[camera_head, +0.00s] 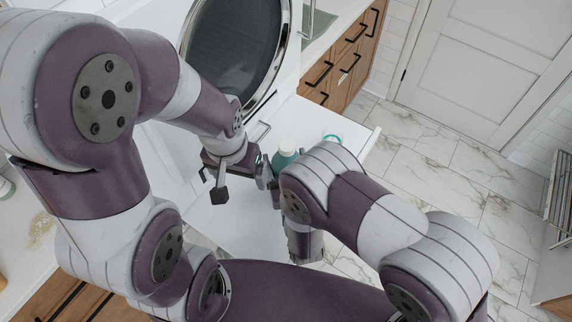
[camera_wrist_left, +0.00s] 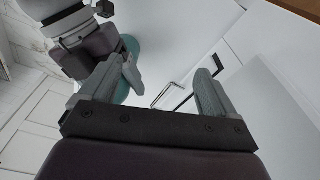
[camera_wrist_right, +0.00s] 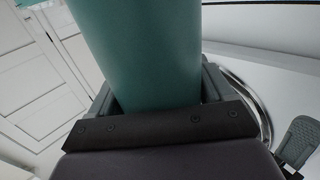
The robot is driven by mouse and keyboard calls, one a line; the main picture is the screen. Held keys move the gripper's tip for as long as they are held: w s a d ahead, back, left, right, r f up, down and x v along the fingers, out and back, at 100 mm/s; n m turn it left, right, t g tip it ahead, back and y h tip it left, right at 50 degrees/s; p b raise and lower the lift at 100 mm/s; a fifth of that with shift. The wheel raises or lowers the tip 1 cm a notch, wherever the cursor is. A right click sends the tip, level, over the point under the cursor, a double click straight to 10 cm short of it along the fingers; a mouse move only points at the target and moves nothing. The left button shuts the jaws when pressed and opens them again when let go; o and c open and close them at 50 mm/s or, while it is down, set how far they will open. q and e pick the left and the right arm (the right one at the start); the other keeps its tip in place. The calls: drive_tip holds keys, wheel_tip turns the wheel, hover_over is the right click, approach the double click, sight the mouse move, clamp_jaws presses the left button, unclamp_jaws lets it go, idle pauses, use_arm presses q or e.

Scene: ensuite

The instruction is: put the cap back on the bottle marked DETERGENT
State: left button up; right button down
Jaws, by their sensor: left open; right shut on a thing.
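A teal bottle (camera_head: 286,157) stands out beside my right forearm in the head view. My right gripper (camera_wrist_right: 155,95) is shut on this bottle, whose teal side (camera_wrist_right: 150,45) fills the middle of the right wrist view. No label is readable. In the head view the right gripper is mostly hidden by its arm. My left gripper (camera_head: 241,184) is open and empty, just left of the bottle; in the left wrist view its fingers (camera_wrist_left: 163,88) are apart, with the bottle (camera_wrist_left: 129,62) behind the left finger. I cannot make out a loose cap for certain.
A small round teal-and-white thing (camera_head: 332,138) lies at the white surface's far right; I cannot tell what it is. A round door with a chrome rim (camera_head: 284,50) stands open behind the left gripper. Wooden drawers (camera_head: 345,62) are at the back. The tiled floor (camera_head: 440,190) is clear.

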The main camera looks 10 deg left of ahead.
sight(285, 153)
wheel_tip(285, 153, up, 4)
drive_tip(key=shift+f+p, duration=0.1)
drive_tip(key=shift+p, duration=1.1)
drive_tip(key=w+d+r+p, duration=0.5)
drive_tip(key=w+d+r, duration=0.1)
drive_tip(key=d, duration=0.3)
drive_tip(key=shift+w+d+r, duration=0.15)
drive_tip(key=shift+w+r, duration=0.15)
drive_tip(key=shift+w, duration=0.3)
